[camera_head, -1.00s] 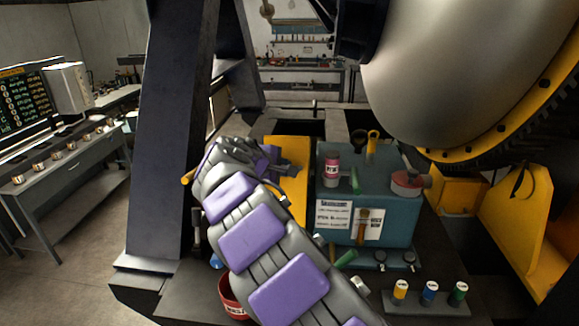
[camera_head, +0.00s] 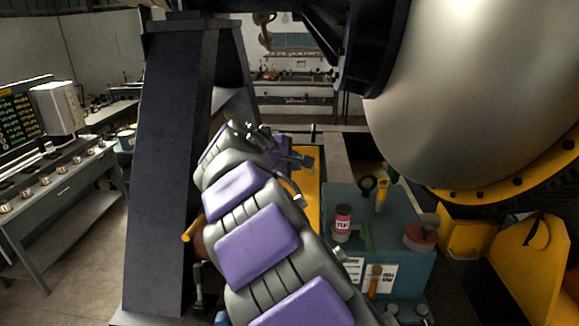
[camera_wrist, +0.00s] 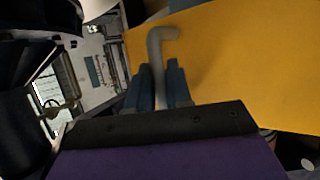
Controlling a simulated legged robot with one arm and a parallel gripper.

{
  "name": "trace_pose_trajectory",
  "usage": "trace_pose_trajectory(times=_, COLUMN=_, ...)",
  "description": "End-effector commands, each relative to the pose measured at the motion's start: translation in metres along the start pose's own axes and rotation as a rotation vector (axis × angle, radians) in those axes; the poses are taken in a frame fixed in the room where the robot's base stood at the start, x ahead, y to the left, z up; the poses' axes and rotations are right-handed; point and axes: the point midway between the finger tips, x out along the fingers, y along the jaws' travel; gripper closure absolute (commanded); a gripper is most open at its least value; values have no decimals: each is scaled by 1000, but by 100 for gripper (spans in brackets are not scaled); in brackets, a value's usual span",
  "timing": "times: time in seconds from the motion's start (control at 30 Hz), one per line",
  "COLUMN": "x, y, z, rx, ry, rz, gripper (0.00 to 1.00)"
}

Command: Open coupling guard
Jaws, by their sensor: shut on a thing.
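The coupling guard is a yellow panel (camera_head: 314,195) left of the teal box in the head view, partly hidden behind my arm. In the wrist view the yellow panel (camera_wrist: 240,65) fills the upper right and looks tilted. A grey bent handle (camera_wrist: 155,48) stands out in front of it. My gripper (camera_wrist: 160,85) has its two blue-grey fingers on either side of the handle's stem, shut on it. In the head view my gripper (camera_head: 292,160) is at the panel's upper part. The guard's hinge and what lies behind it are hidden.
The teal box (camera_head: 345,210) right of my arm carries a labelled jar (camera_head: 342,222) and a red-and-grey item (camera_head: 421,233). A dark upright column (camera_head: 165,170) stands close on the left. A large metal drum (camera_head: 470,90) overhangs the right. Open floor (camera_head: 75,285) shows at left.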

Motion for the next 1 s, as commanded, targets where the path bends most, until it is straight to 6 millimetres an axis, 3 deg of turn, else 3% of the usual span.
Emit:
trace_pose_trajectory(times=0.2, x=1, y=13, z=5, rx=0, ry=9, rz=4, gripper=100)
trace_pose_trajectory(times=0.67, x=4, y=14, z=10, rx=2, ry=7, rz=1, gripper=100)
trace_pose_trajectory(times=0.7, x=5, y=14, z=11, rx=2, ry=7, rz=1, gripper=80)
trace_pose_trajectory(times=0.9, x=5, y=14, z=14, rx=3, ry=4, rz=-2, gripper=61)
trace_pose_trajectory(times=1.0, x=6, y=13, z=15, rx=4, ry=4, rz=-3, gripper=60)
